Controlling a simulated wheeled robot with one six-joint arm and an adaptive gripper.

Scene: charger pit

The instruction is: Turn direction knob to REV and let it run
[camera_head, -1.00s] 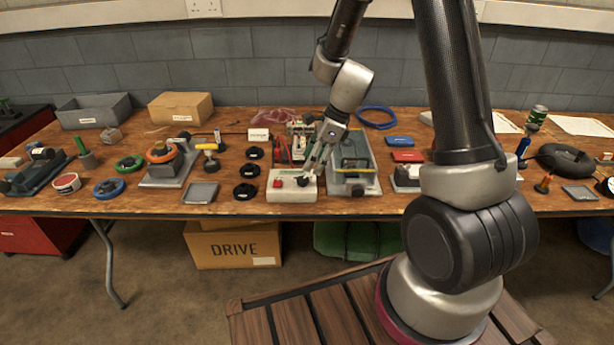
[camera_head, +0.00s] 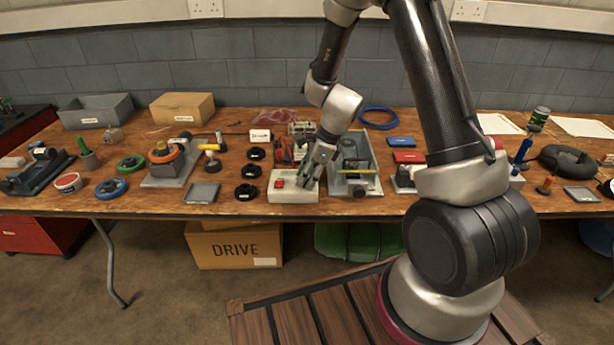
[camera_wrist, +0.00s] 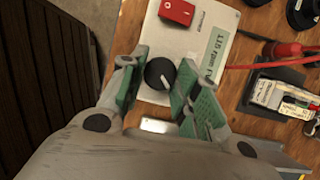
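The direction knob (camera_wrist: 160,73) is round and black with a white pointer line. It sits on a white control box (camera_wrist: 215,18) and lies between the two fingertips of my gripper (camera_wrist: 162,70) in the wrist view. The green-padded fingers stand apart, one on each side of the knob. I cannot tell whether either pad touches it. A red rocker switch (camera_wrist: 177,11) is beside the knob on the box. A label on the box is partly readable. In the head view the box (camera_head: 285,196) is at the table's front edge, and my gripper (camera_head: 307,178) hides the knob.
A grey tray-like fixture (camera_head: 350,187) stands just right of the box. Several black round parts (camera_head: 246,192) lie to its left. Red leads and a small electrical part (camera_wrist: 275,93) are close to the box. The table's front edge is close below it.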

